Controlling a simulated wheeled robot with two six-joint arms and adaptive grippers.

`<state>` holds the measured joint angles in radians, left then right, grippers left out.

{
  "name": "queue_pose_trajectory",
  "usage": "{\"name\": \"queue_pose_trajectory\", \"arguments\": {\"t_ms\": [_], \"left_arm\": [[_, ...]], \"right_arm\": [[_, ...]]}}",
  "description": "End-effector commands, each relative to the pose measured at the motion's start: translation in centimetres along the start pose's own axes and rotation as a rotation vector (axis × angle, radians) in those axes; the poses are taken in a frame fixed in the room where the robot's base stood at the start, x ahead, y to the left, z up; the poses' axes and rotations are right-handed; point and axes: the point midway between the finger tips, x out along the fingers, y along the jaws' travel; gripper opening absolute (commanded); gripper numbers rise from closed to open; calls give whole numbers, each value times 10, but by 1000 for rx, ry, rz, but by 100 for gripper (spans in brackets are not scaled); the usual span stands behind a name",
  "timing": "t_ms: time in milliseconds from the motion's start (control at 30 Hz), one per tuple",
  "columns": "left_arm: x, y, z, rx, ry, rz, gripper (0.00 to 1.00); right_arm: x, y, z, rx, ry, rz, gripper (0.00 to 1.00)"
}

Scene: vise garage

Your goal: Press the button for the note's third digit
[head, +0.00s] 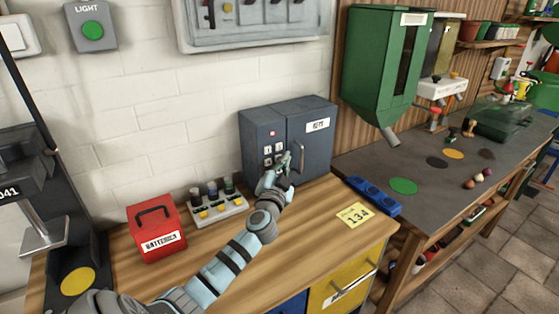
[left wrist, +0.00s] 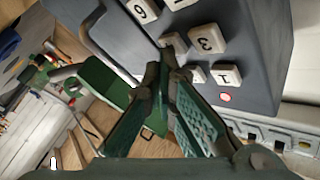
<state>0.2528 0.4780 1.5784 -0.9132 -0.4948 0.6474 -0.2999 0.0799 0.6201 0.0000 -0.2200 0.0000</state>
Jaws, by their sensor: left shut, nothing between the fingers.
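A yellow note (head: 354,215) on the wooden bench reads 134. The blue-grey safe (head: 265,125) stands at the back of the bench. Its front carries white number buttons (head: 267,150) and a small red light (head: 272,133). In the left wrist view the 3 button (left wrist: 207,39), the 1 button (left wrist: 226,75) and the red light (left wrist: 225,97) show. A button reading 6 or 9 (left wrist: 143,10) is at the top; others are partly hidden by my fingers. My left gripper (head: 286,162) is shut and empty, its tips close to the buttons; contact cannot be told. My right gripper is out of view.
A red battery box (head: 157,232) and a charger tray (head: 220,209) stand left of my arm. The safe's door handle (head: 300,155) is right of the buttons. A blue tray (head: 372,194) lies near the note; bare bench surrounds the note.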

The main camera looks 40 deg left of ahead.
Motion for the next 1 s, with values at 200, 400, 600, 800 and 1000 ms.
{"name": "queue_pose_trajectory", "arguments": {"t_ms": [200, 400, 600, 800, 1000], "left_arm": [[2, -1, 1, 0, 0, 0, 0], [3, -2, 2, -1, 0, 0, 0], [3, -2, 2, 0, 0, 0, 0], [-1, 0, 0, -1, -1, 0, 0], [-8, 6, -5, 0, 0, 1, 0]], "right_arm": [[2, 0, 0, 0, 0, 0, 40], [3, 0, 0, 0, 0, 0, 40], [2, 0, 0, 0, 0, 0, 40], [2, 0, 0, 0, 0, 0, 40], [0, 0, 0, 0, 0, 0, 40]]}}
